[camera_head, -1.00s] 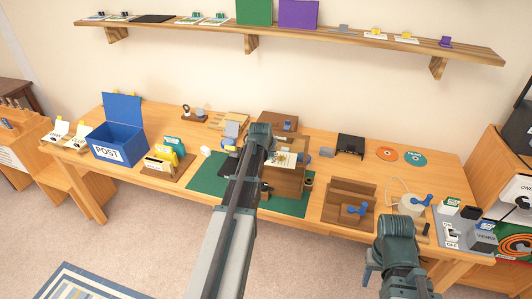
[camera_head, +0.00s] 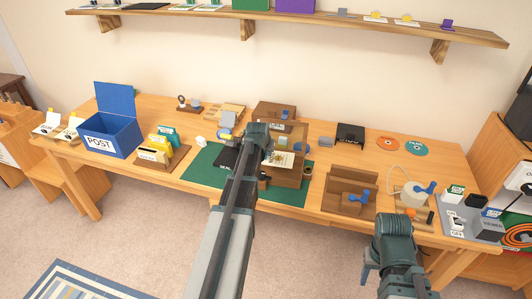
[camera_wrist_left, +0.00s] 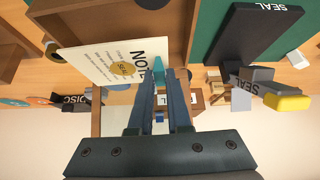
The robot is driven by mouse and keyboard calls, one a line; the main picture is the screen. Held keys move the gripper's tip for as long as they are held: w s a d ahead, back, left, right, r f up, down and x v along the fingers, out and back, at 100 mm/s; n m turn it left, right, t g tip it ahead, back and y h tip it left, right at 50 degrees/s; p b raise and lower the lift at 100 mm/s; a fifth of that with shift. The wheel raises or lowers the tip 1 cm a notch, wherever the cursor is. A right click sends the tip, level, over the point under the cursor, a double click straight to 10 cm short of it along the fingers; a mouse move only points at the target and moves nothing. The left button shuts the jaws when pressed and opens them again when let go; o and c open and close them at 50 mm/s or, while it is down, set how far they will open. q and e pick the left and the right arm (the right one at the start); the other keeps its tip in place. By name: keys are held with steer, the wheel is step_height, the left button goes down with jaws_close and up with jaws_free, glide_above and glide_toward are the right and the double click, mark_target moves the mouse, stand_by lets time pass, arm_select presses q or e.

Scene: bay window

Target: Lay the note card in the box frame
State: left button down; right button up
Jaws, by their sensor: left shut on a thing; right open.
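The note card (camera_wrist_left: 112,66), cream with a round gold seal and the word NOTE, is gripped near one edge by my left gripper (camera_wrist_left: 160,72). In the head view the card (camera_head: 283,160) shows just right of my left gripper (camera_head: 268,157), in front of a wooden box (camera_head: 288,178) that looks like the box frame. In the left wrist view the card overlaps the box's wooden wall (camera_wrist_left: 178,25); whether they touch is unclear. My left forearm hides part of the box's surroundings. My right gripper (camera_head: 369,268) is open and empty, low in front of the table.
A green mat (camera_head: 205,172) lies under the box, with a black SEAL pad (camera_wrist_left: 262,35) on it. A slotted wooden stand (camera_head: 347,190) is to the right. The blue POST box (camera_head: 110,133) and a card file (camera_head: 157,153) stand left. A shelf (camera_head: 290,22) runs above.

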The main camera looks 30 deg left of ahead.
mark_target(264, 164)
arm_select(q)
steer(key=shift+f+b, duration=3.05)
steer(key=shift+f, duration=0.35)
steer(key=shift+f+b, duration=0.6)
stand_by(0.3)
steer(key=c, duration=0.8)
jaws_free()
steer(key=shift+r, duration=0.1)
steer(key=shift+p+v, duration=2.9)
steer(key=shift+v, duration=0.6)
